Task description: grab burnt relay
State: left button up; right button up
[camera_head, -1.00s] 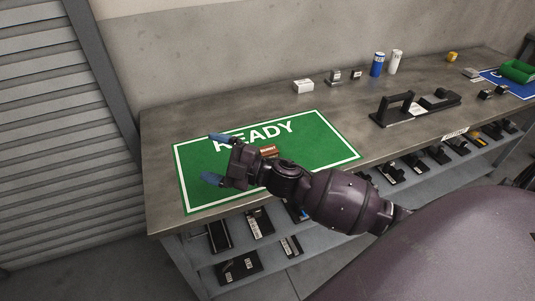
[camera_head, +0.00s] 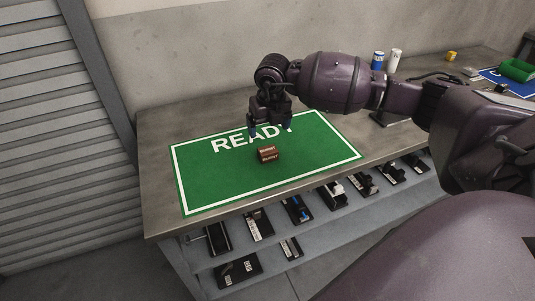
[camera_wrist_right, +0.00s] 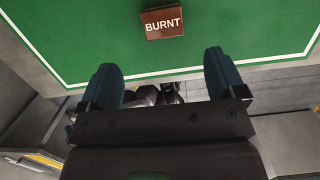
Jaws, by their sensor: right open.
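The burnt relay (camera_head: 268,155) is a small brown block labelled BURNT. It sits on the green READY mat (camera_head: 210,185) on the bench. It also shows in the right wrist view (camera_wrist_right: 162,23), near the top edge and ahead of the fingertips. My right gripper (camera_head: 271,130) points down over the mat, behind the relay in the head view. Its blue-tipped fingers are apart with nothing between them, and they also show in the right wrist view (camera_wrist_right: 162,70). My left gripper is not in view.
A blue can (camera_head: 377,62) and a white can (camera_head: 394,61) stand at the back of the grey bench (camera_head: 160,130). A green bin (camera_head: 518,70) is at the far right. Shelves below hold several black parts. The mat around the relay is clear.

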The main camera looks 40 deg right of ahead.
aim_at(268, 149)
jog(key=f, duration=0.3)
jog(key=f+b, duration=0.1)
jog(key=f, duration=0.1)
jog(key=shift+w+d+f, duration=0.1)
jog(key=shift+w+d, duration=0.05)
jog(key=shift+w, duration=0.25)
jog(key=f, duration=0.2)
jog(key=f+b, duration=0.1)
jog(key=f, duration=0.2)
jog(key=shift+w+d, duration=0.2)
jog(key=shift+w+f, duration=0.1)
jog(key=shift+f, duration=0.15)
jog(key=shift+r, duration=0.1)
jog(key=c, duration=1)
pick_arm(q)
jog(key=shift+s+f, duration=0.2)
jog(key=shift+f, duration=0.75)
pick_arm(e)
jog(key=shift+r, duration=0.1)
